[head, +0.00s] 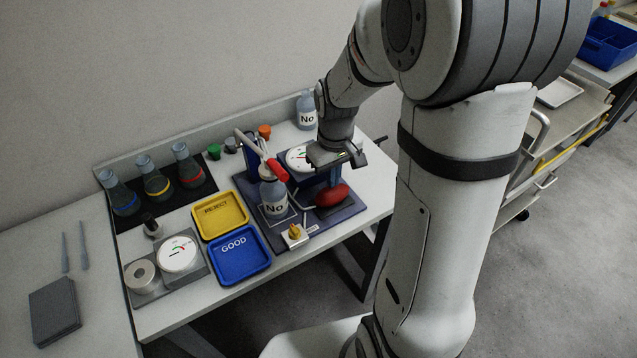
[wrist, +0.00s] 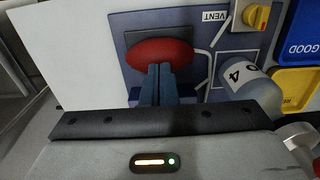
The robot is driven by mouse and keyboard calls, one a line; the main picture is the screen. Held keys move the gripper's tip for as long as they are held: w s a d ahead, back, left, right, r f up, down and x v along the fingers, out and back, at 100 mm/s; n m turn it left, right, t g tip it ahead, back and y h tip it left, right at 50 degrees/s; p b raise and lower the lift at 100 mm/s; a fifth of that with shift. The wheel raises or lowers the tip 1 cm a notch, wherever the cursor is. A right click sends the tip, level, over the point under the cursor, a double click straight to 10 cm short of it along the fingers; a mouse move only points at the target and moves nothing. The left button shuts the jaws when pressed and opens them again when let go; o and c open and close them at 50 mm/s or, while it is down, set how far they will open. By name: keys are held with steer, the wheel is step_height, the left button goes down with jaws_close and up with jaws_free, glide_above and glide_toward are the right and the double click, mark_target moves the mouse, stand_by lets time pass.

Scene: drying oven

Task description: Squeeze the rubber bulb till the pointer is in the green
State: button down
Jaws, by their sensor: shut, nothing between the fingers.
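The red rubber bulb (head: 332,195) lies on the dark blue board at the right part of the bench. In the wrist view the bulb (wrist: 158,50) is a red oval at top centre. My gripper (head: 335,182) points down above the bulb. Its blue fingers (wrist: 157,82) are together with nothing between them, and their tips overlap the bulb's lower edge in the wrist view; I cannot tell whether they touch it. The round white gauge (head: 298,158) stands behind my gripper and is partly hidden by it.
A bottle (head: 272,197) stands left of the bulb, with a red-handled tool above it. A yellow vent knob (head: 294,232) sits in front. Yellow (head: 220,232) and blue (head: 240,275) trays lie further left. Several flasks stand at the back left.

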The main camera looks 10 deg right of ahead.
steer(key=shift+f, duration=0.15)
steer(key=shift+f+b, duration=1.25)
steer(key=shift+f, duration=0.2)
steer(key=shift+r+p, duration=1.25)
steer(key=shift+r, duration=0.35)
step_height(320, 180, up, 6)
steer(key=p, duration=0.4)
